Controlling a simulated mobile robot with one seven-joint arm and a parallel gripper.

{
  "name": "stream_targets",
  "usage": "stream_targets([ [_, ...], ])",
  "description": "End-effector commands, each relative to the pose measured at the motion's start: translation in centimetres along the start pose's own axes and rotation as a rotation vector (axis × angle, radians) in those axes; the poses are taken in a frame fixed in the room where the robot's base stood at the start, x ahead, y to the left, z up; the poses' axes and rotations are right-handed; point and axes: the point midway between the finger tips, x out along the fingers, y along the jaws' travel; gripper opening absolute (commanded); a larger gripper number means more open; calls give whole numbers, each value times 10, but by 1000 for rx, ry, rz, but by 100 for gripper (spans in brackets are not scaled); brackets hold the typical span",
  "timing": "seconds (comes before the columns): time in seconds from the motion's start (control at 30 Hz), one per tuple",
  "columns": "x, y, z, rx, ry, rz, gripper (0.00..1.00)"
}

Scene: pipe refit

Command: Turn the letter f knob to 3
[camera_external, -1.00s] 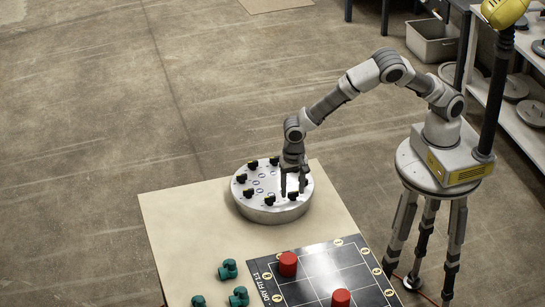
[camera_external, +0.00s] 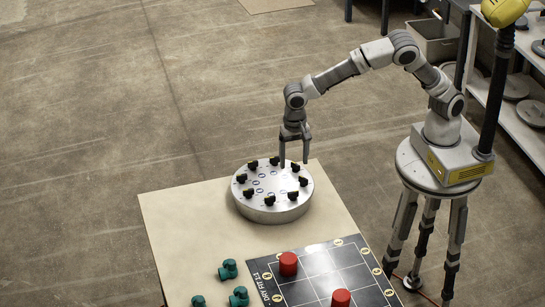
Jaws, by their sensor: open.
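A round silver disc (camera_external: 272,208) stands on the beige table. Several black knobs are set in a ring around its top, with small blue markings inside the ring. The markings are too small to read, so I cannot tell which knob is the letter f knob or what number any knob points to. My gripper (camera_external: 294,164) is open and empty.
A black grid board (camera_external: 318,262) with two red cylinders (camera_external: 288,264) lies at the table's front right. Several teal pipe fittings (camera_external: 228,269) lie left of it. The beige table (camera_external: 190,220) is bare left of the disc. A shelf (camera_external: 515,125) stands at the far right.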

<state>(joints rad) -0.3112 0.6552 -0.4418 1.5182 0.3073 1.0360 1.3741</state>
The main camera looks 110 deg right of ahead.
Motion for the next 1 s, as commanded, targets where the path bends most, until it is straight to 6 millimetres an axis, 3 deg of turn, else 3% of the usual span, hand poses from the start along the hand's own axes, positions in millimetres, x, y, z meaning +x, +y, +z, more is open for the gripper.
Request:
stream_targets([
  [0.1, -26, -1, 0, 0, -1, -3, 76],
  [0.23, -44, -1, 0, 0, 0, -3, 76],
  [0.4, -55, 0, 0, 0, 0, -1, 76],
  [0.77, -57, 1, 0, -3, -2, -2, 76],
  [0.87, -66, 7, -2, -33, -14, -13, 76],
  [1.0, -93, 29, -6, -143, -44, -53, 76],
])
